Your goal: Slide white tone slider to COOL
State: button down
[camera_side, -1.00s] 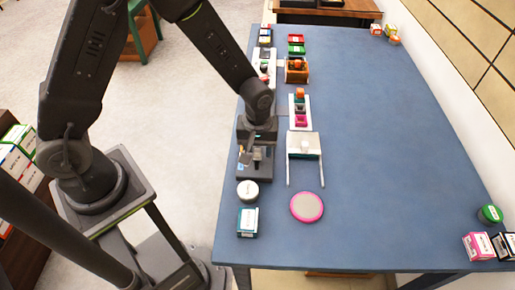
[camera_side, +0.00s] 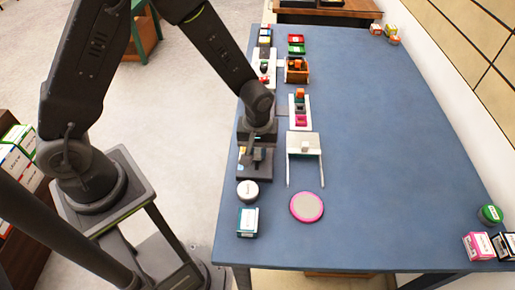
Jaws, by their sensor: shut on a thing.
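A dark slider unit (camera_side: 254,176) lies at the left edge of the blue table. My gripper (camera_side: 256,157) points down over it, at its far part. It is shut on a small part there, seemingly the slider's knob, which the fingers mostly hide. A small pale yellow patch shows at the unit's left side. The COOL marking and the slider's exact position are too small to read.
Right of the unit stands a white frame (camera_side: 304,155) with two long rails. Nearer are a white-lidded round jar (camera_side: 247,190), a teal box (camera_side: 247,222) and a pink-rimmed disc (camera_side: 307,207). Coloured blocks and boxes line the far left.

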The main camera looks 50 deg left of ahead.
jog(key=shift+s+d, duration=1.25)
jog(key=c, duration=1)
grip_release()
jog(key=shift+r, duration=0.1)
notch_tip(320, 180, up, 14)
jog(key=shift+f, duration=0.2)
notch_tip(320, 180, up, 9)
jog(key=m+t, duration=0.3)
jog(key=m, duration=0.1)
send_over(257, 168)
jog(key=s+a, duration=0.5)
jog(key=s+a+r+m+t, duration=0.2)
jog(key=s+a+r+m, duration=0.2)
jog(key=s, duration=0.4)
jog(key=shift+s+m+t, duration=0.15)
jog(key=shift+m+t, duration=0.15)
jog(key=shift+m, duration=0.2)
